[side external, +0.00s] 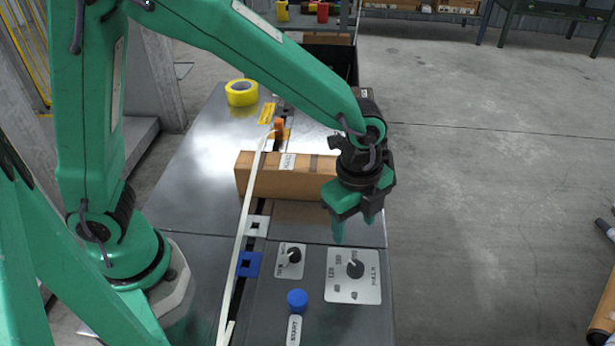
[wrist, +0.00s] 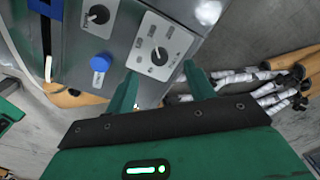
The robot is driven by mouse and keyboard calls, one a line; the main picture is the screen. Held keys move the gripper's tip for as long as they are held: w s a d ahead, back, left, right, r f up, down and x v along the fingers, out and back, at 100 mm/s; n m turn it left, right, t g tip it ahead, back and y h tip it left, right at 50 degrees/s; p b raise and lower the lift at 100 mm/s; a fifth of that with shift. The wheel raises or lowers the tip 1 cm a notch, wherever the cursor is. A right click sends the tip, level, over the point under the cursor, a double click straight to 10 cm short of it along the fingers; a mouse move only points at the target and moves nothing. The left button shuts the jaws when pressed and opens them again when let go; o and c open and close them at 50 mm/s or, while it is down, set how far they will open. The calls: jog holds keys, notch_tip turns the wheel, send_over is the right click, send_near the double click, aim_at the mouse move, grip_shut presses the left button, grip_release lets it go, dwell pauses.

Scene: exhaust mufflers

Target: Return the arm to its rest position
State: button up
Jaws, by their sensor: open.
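My green arm reaches over the bench from the left in the side external view. My gripper (side external: 353,228) hangs fingers down above the bench, near the dial panel (side external: 353,275) and right of the cardboard box (side external: 262,178). Its two green fingers are apart with nothing between them. In the wrist view my gripper (wrist: 160,85) is open and empty, its fingers spread below the dial panel (wrist: 158,45). Whether the fingertips touch the bench cannot be told.
A blue button (side external: 297,299) and a smaller switch panel (side external: 290,260) sit on the bench front. A yellow tape roll (side external: 241,93) lies at the back. Mufflers (wrist: 285,75) lie beyond the bench edge. Open floor (side external: 480,180) is to the right.

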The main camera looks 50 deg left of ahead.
jog(key=s+a+r+n+t, duration=0.2)
jog(key=a+r+n, duration=0.65)
jog(key=a, duration=0.35)
jog(key=s+a+r+n+t, duration=0.3)
jog(key=s+a+r+n, duration=0.2)
jog(key=s+a+n, duration=0.4)
jog(key=shift+a+n, duration=0.4)
jog(key=shift+n, duration=0.35)
